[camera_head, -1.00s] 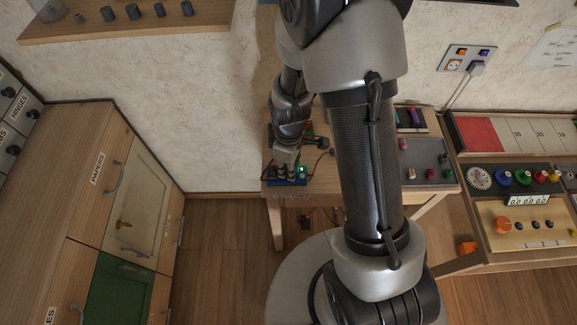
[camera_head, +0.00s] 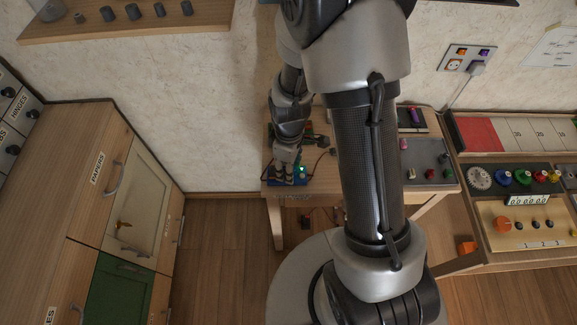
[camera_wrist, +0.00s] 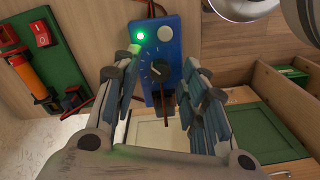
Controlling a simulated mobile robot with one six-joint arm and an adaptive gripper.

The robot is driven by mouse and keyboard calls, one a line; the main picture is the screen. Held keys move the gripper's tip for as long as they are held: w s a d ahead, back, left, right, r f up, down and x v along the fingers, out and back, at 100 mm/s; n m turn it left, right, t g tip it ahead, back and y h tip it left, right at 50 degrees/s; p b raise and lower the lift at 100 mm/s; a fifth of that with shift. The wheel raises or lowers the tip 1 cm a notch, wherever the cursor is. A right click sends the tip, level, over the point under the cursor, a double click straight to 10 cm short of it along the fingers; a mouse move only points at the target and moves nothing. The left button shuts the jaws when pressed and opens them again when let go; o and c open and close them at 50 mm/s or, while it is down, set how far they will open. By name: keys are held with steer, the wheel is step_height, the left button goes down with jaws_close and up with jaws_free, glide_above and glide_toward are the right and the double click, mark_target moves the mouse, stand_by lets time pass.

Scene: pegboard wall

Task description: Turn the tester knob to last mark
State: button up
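The tester is a blue box (camera_wrist: 160,50) with a lit green lamp (camera_wrist: 140,36), a pale round button (camera_wrist: 165,33) and a black knob (camera_wrist: 159,68) ringed by small white marks. Which mark the knob points to is too small to tell. My gripper (camera_wrist: 158,80) is open, with one finger on each side of the tester's lower part; the knob shows between them, with gaps to both fingers. In the head view the tester (camera_head: 289,181) lies at the bench's front left edge under my gripper (camera_head: 286,165), whose fingertips hide most of its face.
A green board with a red switch (camera_wrist: 41,33) and an orange-handled part lies beside the tester. Dark and red wires run close by. A grey tray (camera_head: 428,163) with small coloured parts lies on the right of the bench (camera_head: 411,199). Cabinets (camera_head: 124,205) stand at left.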

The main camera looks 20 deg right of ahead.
step_height(320, 180, up, 12)
steer(key=shift+f, duration=0.25)
steer(key=shift+w+d, duration=0.15)
